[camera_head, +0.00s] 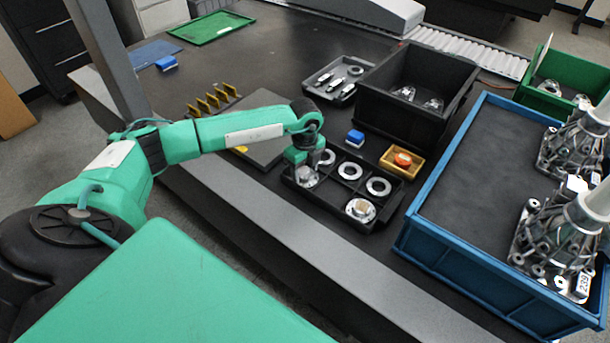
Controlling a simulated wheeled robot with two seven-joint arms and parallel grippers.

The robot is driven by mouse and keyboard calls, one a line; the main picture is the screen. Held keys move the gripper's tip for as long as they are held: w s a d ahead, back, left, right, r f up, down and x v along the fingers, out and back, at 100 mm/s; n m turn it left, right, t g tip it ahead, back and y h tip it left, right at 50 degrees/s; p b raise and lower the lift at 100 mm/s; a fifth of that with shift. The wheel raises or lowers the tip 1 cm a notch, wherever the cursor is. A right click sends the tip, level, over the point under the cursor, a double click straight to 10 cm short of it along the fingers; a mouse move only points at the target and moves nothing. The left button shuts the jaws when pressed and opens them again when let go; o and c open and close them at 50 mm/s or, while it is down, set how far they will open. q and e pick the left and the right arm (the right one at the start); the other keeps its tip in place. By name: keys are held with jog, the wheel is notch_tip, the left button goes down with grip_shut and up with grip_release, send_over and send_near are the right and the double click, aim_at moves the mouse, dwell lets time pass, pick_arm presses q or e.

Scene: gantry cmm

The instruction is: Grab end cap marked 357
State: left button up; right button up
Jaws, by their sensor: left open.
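A black compartment tray (333,203) stands near the table's front edge. It holds several round metal parts. One silver end cap (360,210) with a tan label sits in its front right compartment; the label is too small to read. Another silver end cap (306,178) sits in the front left compartment, partly hidden by my left gripper. My left gripper (306,170) is open, pointing down at this end cap; I cannot tell whether it touches it. No number 357 is legible. My right gripper is not in view.
Flat rings (378,187) fill the tray's back row. A yellow box (401,161) and blue block (355,138) lie behind it. A black bin (414,90) stands further back. A large blue crate (440,255) with castings stands right. The far left table top is mostly clear.

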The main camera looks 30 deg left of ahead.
pick_arm(q)
jog(key=c, duration=0.8)
jog(key=shift+c, duration=0.4)
jog(key=shift+r, duration=0.15)
